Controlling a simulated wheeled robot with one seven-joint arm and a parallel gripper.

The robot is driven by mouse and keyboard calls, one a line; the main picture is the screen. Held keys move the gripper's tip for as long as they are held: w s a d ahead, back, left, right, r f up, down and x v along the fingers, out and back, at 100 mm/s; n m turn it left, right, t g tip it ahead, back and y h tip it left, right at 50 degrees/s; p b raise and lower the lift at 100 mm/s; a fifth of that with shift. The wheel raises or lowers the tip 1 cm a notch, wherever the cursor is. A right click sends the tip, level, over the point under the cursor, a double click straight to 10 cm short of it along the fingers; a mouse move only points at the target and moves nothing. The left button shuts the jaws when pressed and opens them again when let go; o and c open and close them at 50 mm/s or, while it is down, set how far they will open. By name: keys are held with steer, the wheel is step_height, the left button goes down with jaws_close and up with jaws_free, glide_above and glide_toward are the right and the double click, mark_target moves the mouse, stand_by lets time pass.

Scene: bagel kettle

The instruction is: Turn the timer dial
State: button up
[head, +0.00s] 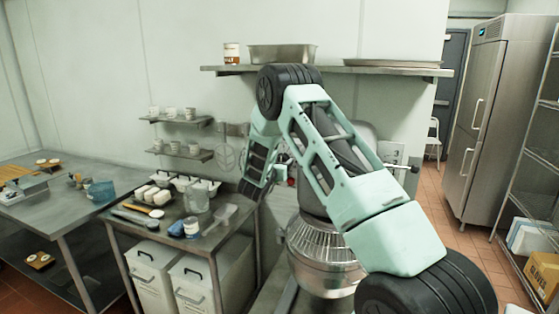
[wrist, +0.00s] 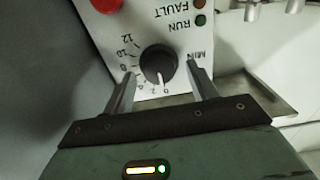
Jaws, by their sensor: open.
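The timer dial (wrist: 158,65) is a dark round knob with a pale pointer line on a white panel (wrist: 110,35). Numbers from 0 to 12 curve around it and the word MIN is printed beside it. The pointer is near the 0. My gripper (wrist: 160,82) is open, with one finger on each side of the dial in the wrist view. Gaps show between the fingers and the dial; I cannot tell how far the tips are from the panel. In the head view my arm hides the dial and most of the panel.
A red button (wrist: 106,4) and the RUN and FAULT lamps (wrist: 200,20) are on the same panel. A large metal mixer bowl (head: 325,262) stands below my arm. A worktable (head: 165,232) with tubs and utensils is to the left. A shelf (head: 330,70) is above.

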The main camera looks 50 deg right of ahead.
steer(key=c, duration=1)
steer(key=shift+f+b, duration=0.15)
steer(key=shift+b, duration=0.25)
steer(key=m+b, duration=0.7)
steer(key=b, duration=0.5)
steer(key=m+b, duration=0.7)
steer(key=b, duration=0.6)
steer(key=shift+s+d+f+b, duration=0.1)
steer(key=shift+s+f+b, duration=0.1)
steer(key=shift+b, duration=0.1)
steer(key=shift+r, duration=0.1)
